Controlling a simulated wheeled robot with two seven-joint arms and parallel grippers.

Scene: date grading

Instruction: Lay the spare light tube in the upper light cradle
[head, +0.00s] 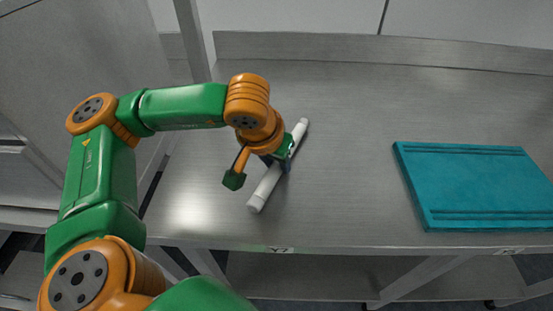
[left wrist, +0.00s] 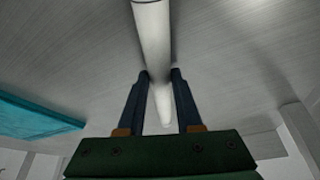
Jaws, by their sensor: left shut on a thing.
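The spare light tube (head: 263,191) is a white rod lying slantwise over the left part of the steel table in the head view. My left gripper (head: 277,164) is shut on it around its middle, and the tube sticks out on both sides. In the left wrist view the tube (left wrist: 154,32) runs between the two dark fingers of the left gripper (left wrist: 160,76). I cannot tell whether the tube touches the table or hangs just above it. The upper light cradle shows in neither view. My right gripper is not in view.
A teal board (head: 475,185) with grooves lies on the right of the steel table (head: 345,130); it also shows in the left wrist view (left wrist: 32,120). A low raised ledge (head: 400,50) runs along the table's back. The table between tube and board is clear. A post (head: 192,40) stands at back left.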

